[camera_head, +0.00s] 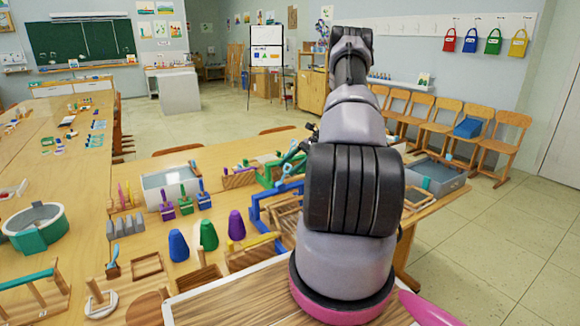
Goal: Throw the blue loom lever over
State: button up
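A blue frame (256,212), which looks like the blue loom, stands on the table just left of my arm. My arm covers its right side, and I cannot clearly make out its lever. A small dark jointed piece (290,158) shows at the left edge of my arm, above the blue frame. It may be part of my gripper, but my arm hides the rest, so I cannot tell whether the gripper is open or shut. Three small upright-handled pieces stand left of the frame: purple (167,211), green (185,205) and blue (204,200).
Blue (178,246), green (208,235) and purple (236,226) cones stand near the frame. A white-walled tray (155,194) lies behind the handled pieces, and a grey tray (446,182) is at the right end. Chairs line the right wall. The floor at right is clear.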

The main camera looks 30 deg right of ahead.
jog(key=v, duration=1.1)
jog(key=shift+a, duration=0.1)
